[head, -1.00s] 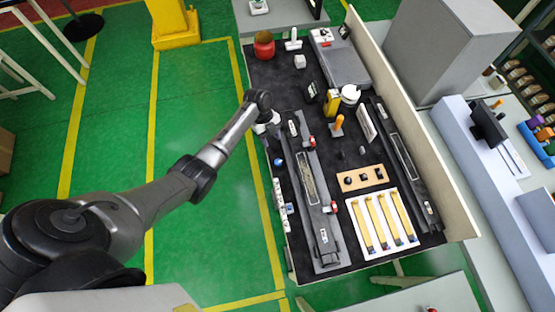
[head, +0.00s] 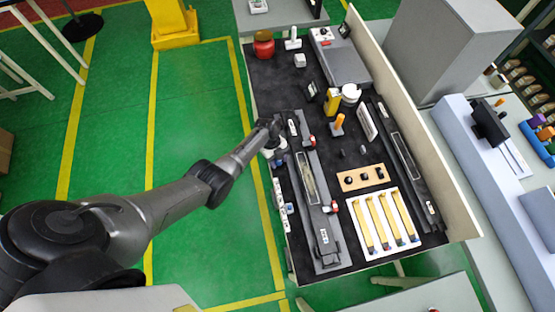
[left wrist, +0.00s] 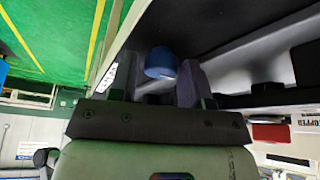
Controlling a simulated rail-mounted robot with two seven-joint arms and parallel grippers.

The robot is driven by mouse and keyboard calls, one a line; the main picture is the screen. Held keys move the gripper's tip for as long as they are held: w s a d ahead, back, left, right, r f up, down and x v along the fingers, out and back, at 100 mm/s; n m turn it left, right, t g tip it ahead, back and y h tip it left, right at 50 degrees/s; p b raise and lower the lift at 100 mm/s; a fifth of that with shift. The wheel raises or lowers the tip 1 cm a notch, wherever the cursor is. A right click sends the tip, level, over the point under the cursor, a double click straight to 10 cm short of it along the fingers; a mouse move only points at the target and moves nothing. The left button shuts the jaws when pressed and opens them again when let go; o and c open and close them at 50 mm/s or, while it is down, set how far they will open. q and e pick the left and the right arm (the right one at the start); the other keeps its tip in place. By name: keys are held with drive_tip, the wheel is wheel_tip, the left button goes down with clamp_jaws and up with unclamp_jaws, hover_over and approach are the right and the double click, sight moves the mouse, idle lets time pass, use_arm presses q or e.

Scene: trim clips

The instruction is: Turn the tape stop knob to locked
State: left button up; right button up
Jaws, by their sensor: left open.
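A blue knob (head: 278,162), which looks like the tape stop knob, sits at the left edge of the black bench top, beside the long grey fixture (head: 330,240). In the left wrist view the blue knob (left wrist: 161,63) shows between and just beyond my fingers. My left gripper (left wrist: 160,82) is open, with one finger on each side of the knob; contact cannot be told. In the head view my left gripper (head: 277,150) is at the bench's left edge, right by the knob. The knob's lock marking is not readable. My right gripper is not in view.
Red clamps (head: 334,206) sit along the grey fixture. A white tray with yellow strips (head: 370,220), a wooden block with black knobs (head: 350,180) and an orange-handled tool (head: 338,122) stand to the right. A red pot (head: 264,44) stands at the back. Green floor lies left.

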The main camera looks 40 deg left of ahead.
use_arm(q)
drive_tip(key=shift+c, duration=0.2)
drive_tip(key=c, duration=0.6)
